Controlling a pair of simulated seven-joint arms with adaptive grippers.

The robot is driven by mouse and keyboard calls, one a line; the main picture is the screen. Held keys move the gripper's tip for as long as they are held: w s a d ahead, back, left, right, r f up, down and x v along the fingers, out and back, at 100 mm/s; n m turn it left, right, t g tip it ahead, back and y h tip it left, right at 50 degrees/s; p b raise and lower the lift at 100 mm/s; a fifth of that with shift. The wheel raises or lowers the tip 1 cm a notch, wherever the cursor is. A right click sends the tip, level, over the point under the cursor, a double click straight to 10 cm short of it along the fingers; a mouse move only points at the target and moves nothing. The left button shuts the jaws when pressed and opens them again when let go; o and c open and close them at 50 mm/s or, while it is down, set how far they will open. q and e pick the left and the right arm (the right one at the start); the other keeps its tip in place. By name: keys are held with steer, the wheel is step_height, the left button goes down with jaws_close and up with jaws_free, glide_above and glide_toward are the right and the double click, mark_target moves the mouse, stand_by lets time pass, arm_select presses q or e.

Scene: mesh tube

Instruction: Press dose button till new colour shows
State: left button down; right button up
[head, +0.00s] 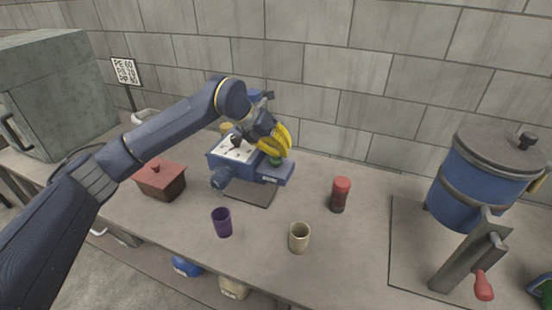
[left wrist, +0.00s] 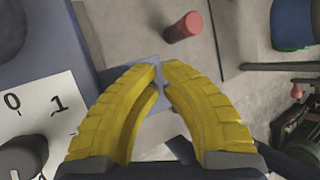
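A blue machine (head: 222,150) stands at the back of the bench, with a white dial panel (head: 240,146) on top. In the left wrist view the panel (left wrist: 42,112) shows a 0 and a 1 beside a dark knob (left wrist: 22,158). A round green button (head: 277,161) sits on the machine's lower right block. My left gripper (head: 279,154) has yellow fingers pointing down just over the button; I cannot tell whether they touch it. In the left wrist view its fingertips (left wrist: 161,71) are together with nothing between them, and the button is hidden. My right gripper is out of view.
A purple cup (head: 222,222), a beige cup (head: 299,238) and a red-topped cylinder (head: 340,195) stand in front. A red-lidded box (head: 161,181) is left of the machine. A blue drum with a crank (head: 465,185) stands at right. The bench between cylinder and drum is clear.

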arm_select(q)
steer(key=shift+f, duration=0.7)
stand_by(0.8)
steer(key=shift+r, duration=1.25)
steer(key=shift+r, duration=0.1)
steer(key=shift+r, duration=2.45)
